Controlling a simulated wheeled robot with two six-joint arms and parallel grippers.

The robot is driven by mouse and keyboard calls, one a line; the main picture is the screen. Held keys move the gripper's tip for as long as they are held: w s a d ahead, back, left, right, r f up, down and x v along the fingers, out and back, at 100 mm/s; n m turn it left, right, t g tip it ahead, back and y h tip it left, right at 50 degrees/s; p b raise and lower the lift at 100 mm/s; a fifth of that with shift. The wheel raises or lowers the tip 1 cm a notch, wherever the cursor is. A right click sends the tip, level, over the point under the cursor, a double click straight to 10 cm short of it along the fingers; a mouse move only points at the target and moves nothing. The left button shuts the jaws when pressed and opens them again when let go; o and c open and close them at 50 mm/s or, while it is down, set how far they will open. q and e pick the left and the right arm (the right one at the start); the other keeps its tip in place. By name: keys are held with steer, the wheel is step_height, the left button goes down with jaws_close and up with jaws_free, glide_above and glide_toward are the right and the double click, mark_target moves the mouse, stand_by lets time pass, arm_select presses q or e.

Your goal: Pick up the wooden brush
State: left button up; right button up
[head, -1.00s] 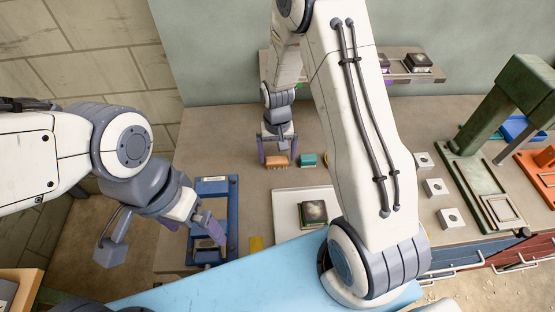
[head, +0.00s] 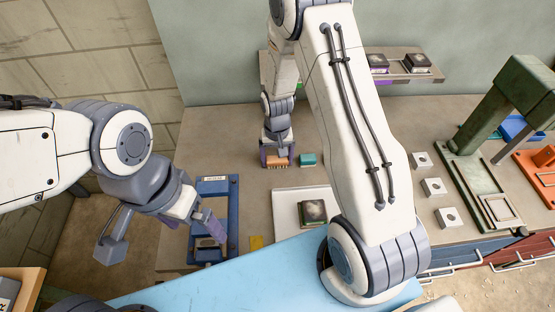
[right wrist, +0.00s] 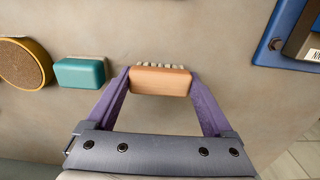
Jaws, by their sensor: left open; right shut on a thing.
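The wooden brush (right wrist: 160,81) is a small orange-brown block with a row of pale bristles along its far side. In the right wrist view it sits between the two purple fingers of my right gripper (right wrist: 160,88), which is shut on it. In the head view the brush (head: 278,162) is at the back of the bench, at the tips of my right gripper (head: 277,156). Whether it touches the bench is not clear. My left gripper (head: 160,235) is open and empty, near the blue frame at the left.
A teal block (right wrist: 79,72) lies close left of the brush in the wrist view, with a round brown-topped thing (right wrist: 24,64) beyond. A blue frame (head: 232,205) stands at the bench's left. A white tray (head: 287,208) holds a dark block (head: 313,211). A green press (head: 510,95) stands right.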

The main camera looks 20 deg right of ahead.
steer(key=shift+r, duration=0.6)
step_height(320, 180, up, 3)
steer(key=shift+d+f+b, duration=0.1)
steer(key=shift+b, duration=0.7)
steer(key=s+d+r+b, duration=0.2)
steer(key=s+d+r, duration=0.4)
steer(key=s+d, duration=0.2)
steer(key=shift+d+r, duration=0.25)
steer(key=shift+r, duration=0.15)
